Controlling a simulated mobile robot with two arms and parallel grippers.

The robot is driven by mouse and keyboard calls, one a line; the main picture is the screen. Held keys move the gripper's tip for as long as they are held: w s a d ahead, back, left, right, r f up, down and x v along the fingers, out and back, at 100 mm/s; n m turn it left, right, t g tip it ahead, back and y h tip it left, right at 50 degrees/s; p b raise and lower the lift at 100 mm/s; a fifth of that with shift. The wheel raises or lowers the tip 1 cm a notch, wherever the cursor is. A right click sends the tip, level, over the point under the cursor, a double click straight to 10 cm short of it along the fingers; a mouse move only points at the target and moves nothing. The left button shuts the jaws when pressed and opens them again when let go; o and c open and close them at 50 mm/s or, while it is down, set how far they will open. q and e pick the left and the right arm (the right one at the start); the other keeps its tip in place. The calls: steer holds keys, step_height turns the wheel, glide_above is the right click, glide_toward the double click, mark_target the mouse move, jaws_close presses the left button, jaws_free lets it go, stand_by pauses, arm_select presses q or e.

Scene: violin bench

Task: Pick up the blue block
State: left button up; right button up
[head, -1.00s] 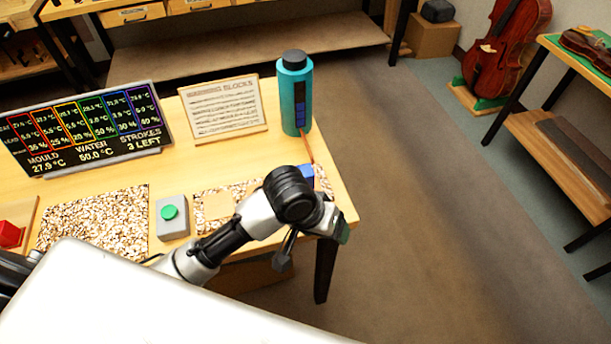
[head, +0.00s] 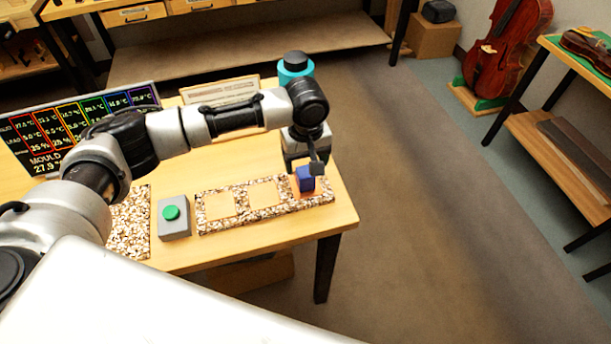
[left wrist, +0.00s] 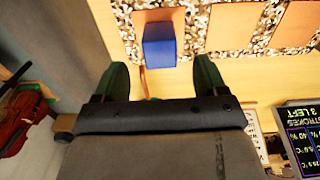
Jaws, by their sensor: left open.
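The blue block (head: 305,179) stands at the right end of a pebbled strip (head: 262,215) near the table's right corner. It also shows in the left wrist view (left wrist: 159,45), between and just beyond the two green fingertips. My left gripper (head: 306,165) is open and empty, close behind the block in the head view, and its jaws partly hide there. In the left wrist view the left gripper (left wrist: 160,70) has a finger on each side of the block's line, with gaps. My right gripper is not in view.
A grey box with a green button (head: 171,213) stands left of the strip. A teal bottle (head: 295,68) and a framed notice (head: 220,88) are behind my arm. A dark display board (head: 40,135) stands at the back left. The table edge lies close right of the block.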

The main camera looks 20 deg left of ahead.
mark_target(306, 171)
arm_select(q)
steer(key=shift+f+p, duration=0.7)
steer(key=shift+f, duration=2.5)
steer(key=shift+c, duration=0.4)
steer(key=c, duration=1)
